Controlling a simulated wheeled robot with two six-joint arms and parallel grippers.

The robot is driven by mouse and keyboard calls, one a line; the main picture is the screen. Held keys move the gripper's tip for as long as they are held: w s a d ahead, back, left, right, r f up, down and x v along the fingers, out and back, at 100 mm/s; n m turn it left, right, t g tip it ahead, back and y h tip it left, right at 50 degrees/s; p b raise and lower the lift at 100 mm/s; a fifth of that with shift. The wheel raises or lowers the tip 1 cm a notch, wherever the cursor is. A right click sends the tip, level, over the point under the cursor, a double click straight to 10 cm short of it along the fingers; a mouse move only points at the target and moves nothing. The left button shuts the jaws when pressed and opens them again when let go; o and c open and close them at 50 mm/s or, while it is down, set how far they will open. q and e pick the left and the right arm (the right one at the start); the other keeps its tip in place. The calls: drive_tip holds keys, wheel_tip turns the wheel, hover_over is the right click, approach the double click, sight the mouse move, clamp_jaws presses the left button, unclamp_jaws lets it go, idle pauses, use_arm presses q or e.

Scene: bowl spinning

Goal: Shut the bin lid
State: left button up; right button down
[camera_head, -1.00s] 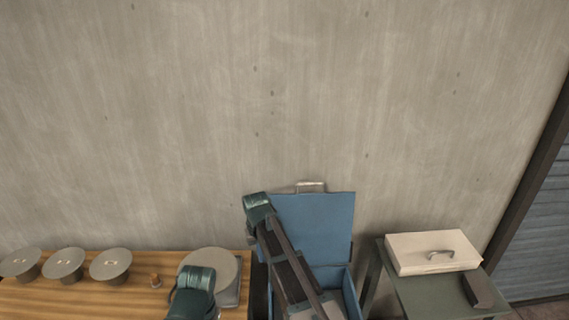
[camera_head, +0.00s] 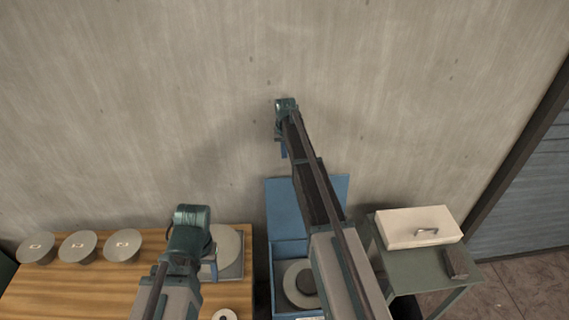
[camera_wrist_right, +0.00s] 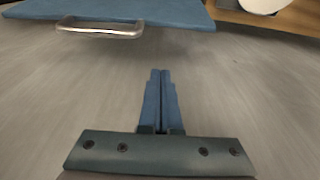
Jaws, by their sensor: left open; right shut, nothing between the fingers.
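The blue bin (camera_head: 291,250) stands between the two tables, with its lid (camera_head: 283,205) raised and tilted back near the wall. My right arm crosses in front of part of the lid and bin. My right gripper (camera_head: 284,152) is shut and empty, above the lid. In the right wrist view the shut fingers (camera_wrist_right: 160,75) stand apart from the lid edge (camera_wrist_right: 185,12) and its metal handle (camera_wrist_right: 100,29). My left gripper (camera_head: 211,270) is open beside the grey wheel machine on the wooden table; its fingers are small and partly hidden.
A grey disc (camera_head: 292,288) with a dark centre lies in the bin. The wooden table (camera_head: 70,285) carries several grey bowl-like discs and a small white ring (camera_head: 225,315). A cream box (camera_head: 400,232) and a dark block (camera_head: 455,264) sit on the green table.

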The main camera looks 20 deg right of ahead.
wheel_tip(320, 180, down, 10)
drive_tip(key=w+b, duration=0.2)
drive_tip(key=b, duration=0.8)
drive_tip(key=shift+s+a+r+p, duration=0.1)
drive_tip(key=shift+s+r+p, duration=0.1)
drive_tip(key=shift+s, duration=0.55)
drive_tip(key=shift+s+a+r+p, duration=0.15)
drive_tip(key=shift+s+p, duration=0.1)
drive_tip(key=shift+s, duration=0.45)
drive_tip(key=shift+s+a+r+p, duration=0.1)
drive_tip(key=shift+s+r+p, duration=0.1)
drive_tip(key=shift+s, duration=0.55)
